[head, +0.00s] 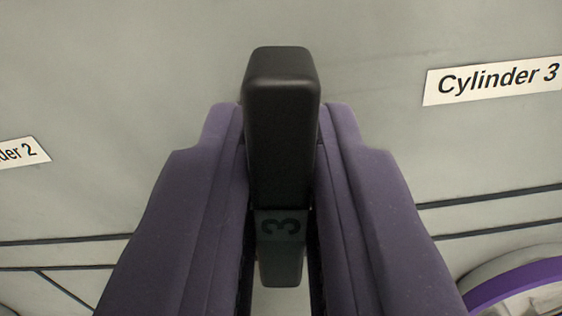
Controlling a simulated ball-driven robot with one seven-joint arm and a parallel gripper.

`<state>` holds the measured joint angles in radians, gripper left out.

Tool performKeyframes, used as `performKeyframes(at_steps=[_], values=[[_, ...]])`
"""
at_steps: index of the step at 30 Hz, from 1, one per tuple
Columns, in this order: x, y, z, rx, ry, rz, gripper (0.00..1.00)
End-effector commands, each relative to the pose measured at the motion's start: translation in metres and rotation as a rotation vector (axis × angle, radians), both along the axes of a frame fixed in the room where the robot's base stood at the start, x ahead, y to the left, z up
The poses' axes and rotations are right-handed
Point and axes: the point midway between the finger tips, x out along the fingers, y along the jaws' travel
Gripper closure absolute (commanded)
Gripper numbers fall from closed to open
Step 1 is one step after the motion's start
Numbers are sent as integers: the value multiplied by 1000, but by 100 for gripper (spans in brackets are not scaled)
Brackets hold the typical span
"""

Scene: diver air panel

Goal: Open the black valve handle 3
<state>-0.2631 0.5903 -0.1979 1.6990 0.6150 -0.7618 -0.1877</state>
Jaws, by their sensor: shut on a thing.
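The black valve handle 3 (281,130) is a long bar in the middle of the head view. It stands close to upright in the picture, and a "3" shows on its lower part. My gripper (282,150) has one purple finger on each side of the bar. The fingers are shut on the handle. The handle's upper end sticks out beyond the fingertips. The fingers hide parts of the handle's sides and of the panel behind it.
The grey panel fills the background. A "Cylinder 3" label (495,80) is at the upper right, and a cut-off label ending in "der 2" (22,152) is at the left. Black lines cross the panel low on both sides. A purple-rimmed round part (515,282) is at the lower right.

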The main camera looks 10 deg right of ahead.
Motion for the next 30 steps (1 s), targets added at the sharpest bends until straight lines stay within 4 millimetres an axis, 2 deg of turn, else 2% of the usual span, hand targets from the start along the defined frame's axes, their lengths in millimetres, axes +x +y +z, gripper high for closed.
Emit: performKeyframes(at_steps=[13, 14, 15, 16, 25, 30], values=[[0, 0, -2, -9, 6, 0, 100], [0, 0, -2, -9, 6, 0, 75], [0, 0, -2, -8, 6, 0, 66], [0, 0, -1, -8, 6, 0, 61], [-2, 1, 0, -7, 3, 0, 61], [-25, 9, 0, -7, 5, 2, 61]])
